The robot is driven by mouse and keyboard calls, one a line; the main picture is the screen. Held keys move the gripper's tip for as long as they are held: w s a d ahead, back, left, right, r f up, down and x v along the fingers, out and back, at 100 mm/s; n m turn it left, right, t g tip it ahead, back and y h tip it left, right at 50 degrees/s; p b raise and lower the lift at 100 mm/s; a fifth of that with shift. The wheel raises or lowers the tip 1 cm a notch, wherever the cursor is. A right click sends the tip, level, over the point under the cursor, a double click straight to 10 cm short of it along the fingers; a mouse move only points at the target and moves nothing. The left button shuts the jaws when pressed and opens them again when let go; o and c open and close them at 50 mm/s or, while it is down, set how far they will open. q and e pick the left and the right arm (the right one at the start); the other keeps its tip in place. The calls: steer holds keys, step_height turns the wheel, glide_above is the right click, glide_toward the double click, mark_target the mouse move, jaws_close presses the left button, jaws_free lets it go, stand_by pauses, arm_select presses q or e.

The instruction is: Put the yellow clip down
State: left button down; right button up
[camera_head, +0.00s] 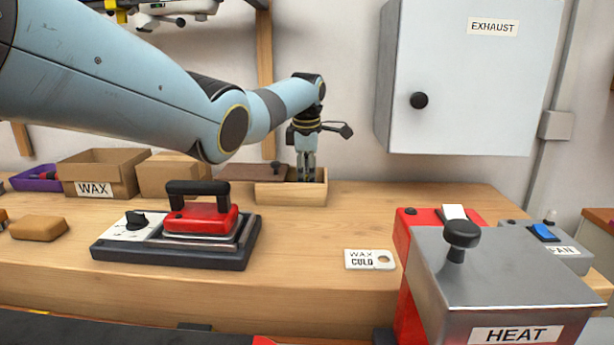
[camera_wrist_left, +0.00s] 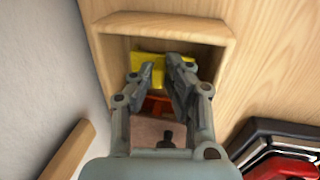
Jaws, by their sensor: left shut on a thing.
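My left gripper (camera_head: 307,178) reaches down into the open part of a light wooden box (camera_head: 291,194) at the back of the bench. In the left wrist view its fingers (camera_wrist_left: 158,76) are shut on the yellow clip (camera_wrist_left: 151,70), inside the box walls (camera_wrist_left: 165,24). An orange-red thing (camera_wrist_left: 158,104) lies just beside the clip, partly hidden by the fingers. In the head view the clip is hidden by the box front. I cannot tell whether the clip touches the box floor. My right gripper is not in view.
A brown lid with a black knob (camera_head: 253,172) lies beside the open part. Cardboard boxes (camera_head: 97,171) stand to the left. A red iron (camera_head: 201,217) rests on its dark base in front. A HEAT unit (camera_head: 505,270) stands at the right. The bench between is mostly clear.

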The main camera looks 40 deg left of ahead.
arm_select(q)
steer(key=c, duration=1.4)
jaws_free()
steer(key=shift+o, duration=0.2)
step_height(320, 180, up, 12)
steer(key=s+d+p, duration=0.1)
steer(key=shift+s+d, duration=0.25)
steer(key=shift+s, duration=0.1)
